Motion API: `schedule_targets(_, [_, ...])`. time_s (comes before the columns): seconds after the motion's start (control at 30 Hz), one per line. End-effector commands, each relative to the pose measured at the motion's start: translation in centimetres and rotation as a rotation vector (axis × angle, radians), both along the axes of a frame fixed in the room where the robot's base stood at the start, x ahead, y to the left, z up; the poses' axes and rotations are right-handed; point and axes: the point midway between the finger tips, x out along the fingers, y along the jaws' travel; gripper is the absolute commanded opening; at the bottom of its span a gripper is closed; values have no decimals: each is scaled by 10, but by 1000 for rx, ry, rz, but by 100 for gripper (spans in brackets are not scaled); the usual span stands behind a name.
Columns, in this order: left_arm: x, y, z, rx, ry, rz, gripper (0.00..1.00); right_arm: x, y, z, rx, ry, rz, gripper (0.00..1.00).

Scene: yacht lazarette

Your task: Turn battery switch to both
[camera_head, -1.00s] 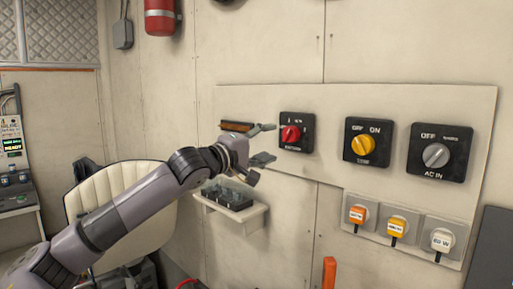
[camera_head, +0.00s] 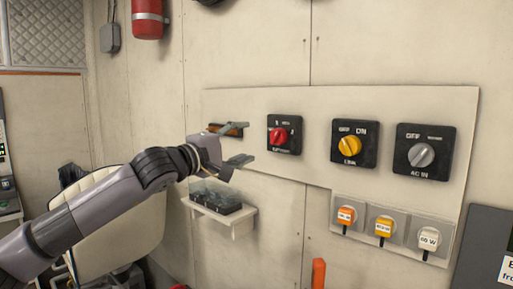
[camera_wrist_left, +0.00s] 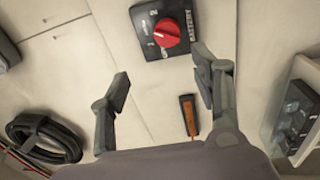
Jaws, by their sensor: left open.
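The battery switch (camera_head: 284,135) is a black square plate with a red round knob, on the pale panel left of two other switches. In the left wrist view, the battery switch (camera_wrist_left: 165,29) is at the top, its red knob beyond and between my fingertips, with "BATTERY" lettering at its right. My left gripper (camera_head: 240,144) is open and empty, just left of the switch in the head view, with its fingers pointing right. The fingers (camera_wrist_left: 165,72) stand wide apart in the wrist view and do not touch the knob. My right gripper is not in view.
A yellow-knob switch (camera_head: 353,144) and a grey-knob AC IN switch (camera_head: 422,153) are to the right. Several labelled plugs (camera_head: 384,227) sit below them. A small shelf (camera_head: 240,216) with a dark block is under my gripper. A black hose coil (camera_wrist_left: 46,137) shows at lower left.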

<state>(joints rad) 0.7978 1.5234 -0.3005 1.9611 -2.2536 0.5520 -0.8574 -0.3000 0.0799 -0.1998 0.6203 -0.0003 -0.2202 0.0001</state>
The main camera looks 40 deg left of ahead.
Motion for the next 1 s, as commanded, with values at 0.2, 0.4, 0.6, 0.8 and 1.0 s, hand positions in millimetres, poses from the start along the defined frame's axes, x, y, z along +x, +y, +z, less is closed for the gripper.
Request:
schedule_targets(0.2, [-21, 15, 6, -522, 63, -49, 58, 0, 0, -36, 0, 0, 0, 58])
schedule_targets(0.4, [-44, 21, -1, -807, 151, -138, 58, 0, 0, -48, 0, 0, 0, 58])
schedule_targets(0.6, [-39, 19, 1, -857, 174, -157, 58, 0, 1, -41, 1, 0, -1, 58])
schedule_targets(0.8, [-2, 13, 4, -857, 173, -158, 58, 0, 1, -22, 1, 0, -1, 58])
schedule_targets(1.0, [41, 3, 4, -853, 173, -158, 58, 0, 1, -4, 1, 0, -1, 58])
